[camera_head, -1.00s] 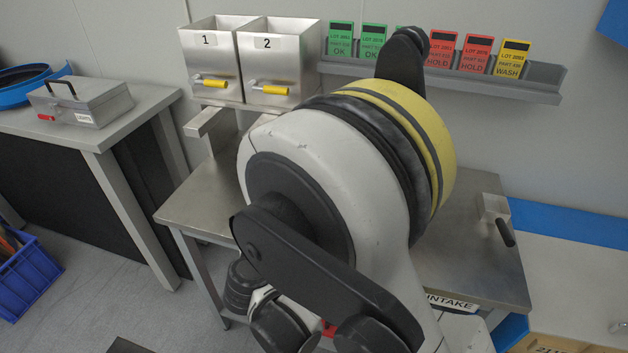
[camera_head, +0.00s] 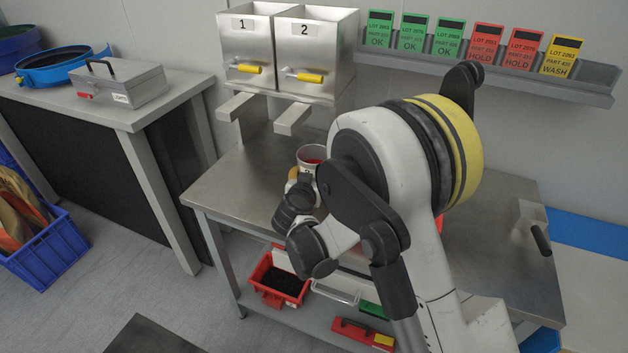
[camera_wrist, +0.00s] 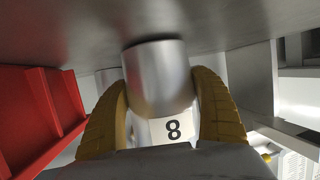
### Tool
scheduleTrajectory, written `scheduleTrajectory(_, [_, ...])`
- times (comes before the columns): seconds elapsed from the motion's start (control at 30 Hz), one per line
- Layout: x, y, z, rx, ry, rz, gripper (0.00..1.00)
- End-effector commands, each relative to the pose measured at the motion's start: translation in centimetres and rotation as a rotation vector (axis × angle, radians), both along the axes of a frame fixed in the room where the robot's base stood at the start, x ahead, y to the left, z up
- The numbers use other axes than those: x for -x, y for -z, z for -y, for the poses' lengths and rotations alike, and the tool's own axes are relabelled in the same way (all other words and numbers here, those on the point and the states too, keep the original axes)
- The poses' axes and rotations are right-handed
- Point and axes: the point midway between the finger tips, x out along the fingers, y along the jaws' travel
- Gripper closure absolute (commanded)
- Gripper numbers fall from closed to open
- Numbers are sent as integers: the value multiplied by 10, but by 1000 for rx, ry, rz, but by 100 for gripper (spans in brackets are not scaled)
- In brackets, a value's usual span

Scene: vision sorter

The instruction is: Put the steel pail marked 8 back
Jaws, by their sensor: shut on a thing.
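The steel pail marked 8 (camera_wrist: 160,80) is between the two yellow-brown fingers of my gripper (camera_wrist: 163,112) in the wrist view. Its white label with a black 8 faces the wrist camera. In the head view a pale round pail (camera_head: 311,154) with red inside shows just beyond my wrist, over the steel bench (camera_head: 240,190). It looks upright, and it appears to be the held one. My arm hides much of it and most of the gripper. I cannot tell whether its base touches the bench.
Steel bins marked 1 (camera_head: 247,50) and 2 (camera_head: 312,55) stand behind the bench, with bracket arms below them. A card rack (camera_head: 480,72) is on the wall. A red box-like thing (camera_wrist: 38,110) is close beside the gripper. The bench's left part is clear.

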Motion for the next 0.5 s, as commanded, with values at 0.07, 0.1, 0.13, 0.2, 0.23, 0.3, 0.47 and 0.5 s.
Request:
scheduleTrajectory(0.07, [0, 2, 0, 0, 0, 0, 70])
scheduleTrajectory(0.1, [0, 0, 0, 0, 0, 0, 70])
scheduleTrajectory(0.13, [0, 0, 0, 0, 0, 0, 70])
scheduleTrajectory(0.2, [0, 0, 0, 0, 0, 0, 70])
scheduleTrajectory(0.23, [0, 0, 0, 0, 0, 0, 70])
scheduleTrajectory(0.3, [0, 2, 0, 0, 0, 0, 70])
scheduleTrajectory(0.47, [0, 3, 0, 0, 0, 0, 2])
scheduleTrajectory(0.5, [0, 3, 0, 0, 0, 0, 2])
